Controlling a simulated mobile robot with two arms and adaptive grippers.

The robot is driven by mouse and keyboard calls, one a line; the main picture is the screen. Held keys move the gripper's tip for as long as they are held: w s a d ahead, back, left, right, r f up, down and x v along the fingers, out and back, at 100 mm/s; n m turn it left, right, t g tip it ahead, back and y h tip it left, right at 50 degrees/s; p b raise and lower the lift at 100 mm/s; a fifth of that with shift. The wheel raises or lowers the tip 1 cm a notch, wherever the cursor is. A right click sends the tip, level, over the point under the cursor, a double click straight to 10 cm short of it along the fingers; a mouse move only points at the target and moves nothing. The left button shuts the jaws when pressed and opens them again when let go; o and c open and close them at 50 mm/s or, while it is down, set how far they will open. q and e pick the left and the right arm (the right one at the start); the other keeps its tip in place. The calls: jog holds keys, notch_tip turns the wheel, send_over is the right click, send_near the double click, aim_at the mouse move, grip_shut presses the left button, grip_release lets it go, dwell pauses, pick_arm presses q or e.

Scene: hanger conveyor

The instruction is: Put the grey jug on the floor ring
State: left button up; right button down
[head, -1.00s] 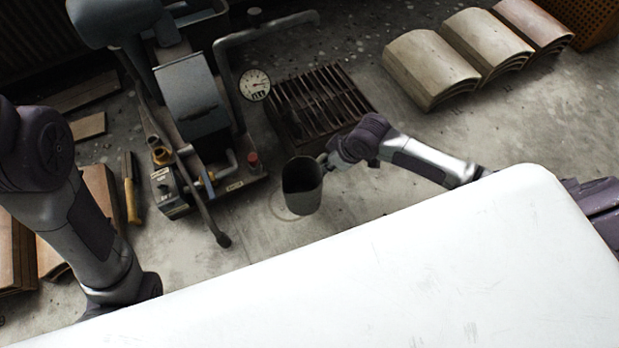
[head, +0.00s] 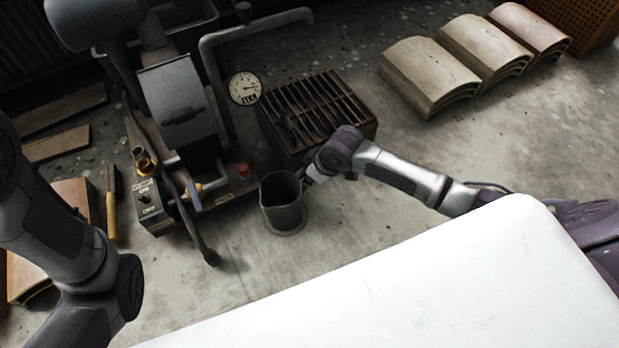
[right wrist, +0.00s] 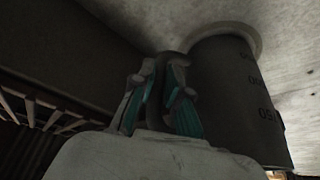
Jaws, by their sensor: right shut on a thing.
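The grey jug (head: 282,206) is upright, with its dark open mouth facing up. Its handle (right wrist: 172,62) sits between the teal-padded fingers of my right gripper (head: 307,178), which is shut on it. The gripper also shows in the right wrist view (right wrist: 165,98). The jug's body fills the right of that view (right wrist: 238,95), with number marks on its side. The pale floor ring (head: 288,232) shows around the jug's base, mostly hidden by it. The base is on the ring or very close above; I cannot tell which. My left gripper is out of view.
A machine with a grey hood (head: 180,105) and a dial gauge (head: 244,88) stands left of the jug. A dark slatted grate (head: 315,110) is just behind it. Curved tile stacks (head: 430,75) lie at the back right. A hammer (head: 111,203) lies left. Floor in front is clear.

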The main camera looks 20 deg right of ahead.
jog(key=shift+f, duration=0.15)
jog(key=c, duration=1.2)
grip_release()
